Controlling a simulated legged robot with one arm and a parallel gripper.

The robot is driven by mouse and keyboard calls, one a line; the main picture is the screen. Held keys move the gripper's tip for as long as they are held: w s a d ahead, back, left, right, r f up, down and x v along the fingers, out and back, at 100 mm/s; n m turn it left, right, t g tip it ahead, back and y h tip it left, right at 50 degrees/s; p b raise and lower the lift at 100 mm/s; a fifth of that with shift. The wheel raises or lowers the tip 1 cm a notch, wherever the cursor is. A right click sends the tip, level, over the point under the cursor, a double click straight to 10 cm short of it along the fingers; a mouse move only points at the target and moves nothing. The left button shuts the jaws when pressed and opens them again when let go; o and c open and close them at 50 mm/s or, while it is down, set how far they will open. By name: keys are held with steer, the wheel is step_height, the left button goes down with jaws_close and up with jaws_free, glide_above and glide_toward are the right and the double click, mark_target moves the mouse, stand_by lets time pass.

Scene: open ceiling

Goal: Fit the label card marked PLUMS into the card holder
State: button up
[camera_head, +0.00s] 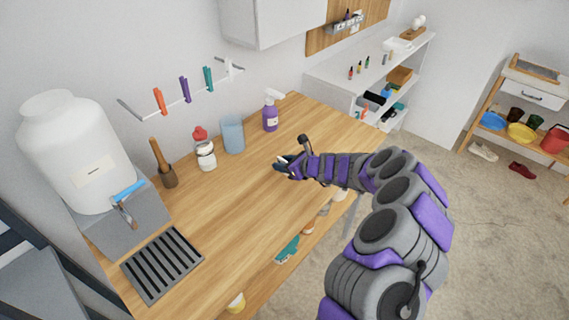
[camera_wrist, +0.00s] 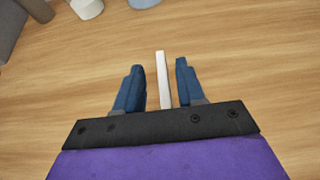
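My gripper (camera_head: 282,164) is low over the middle of the wooden counter (camera_head: 225,215). In the wrist view its two blue fingers (camera_wrist: 160,88) are apart. A narrow white strip (camera_wrist: 163,75) lies between them, nearer the right finger, with wood showing on both sides of it. It may be the label card seen edge-on; no lettering shows, and I cannot tell whether it stands or lies flat. In the head view my gripper hides it. The word PLUMS is not readable anywhere. I cannot identify the card holder with certainty; the big white dispenser (camera_head: 70,140) bears a pale label (camera_head: 95,172).
A wooden-handled tool (camera_head: 162,165), a red-topped jar (camera_head: 205,152), a bluish cup (camera_head: 232,135) and a purple spray bottle (camera_head: 271,112) stand along the back. A dark slatted tray (camera_head: 162,264) lies at the front left. The counter between is clear. A shelf unit (camera_head: 375,70) stands beyond.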

steer(key=shift+d, duration=0.15)
steer(key=shift+s+d+r, duration=0.1)
steer(key=shift+d+r, duration=0.2)
steer(key=shift+r, duration=0.05)
steer(key=p+v, duration=0.3)
steer(key=v, duration=0.8)
steer(key=shift+s+p, duration=0.15)
steer(key=shift+p, duration=0.25)
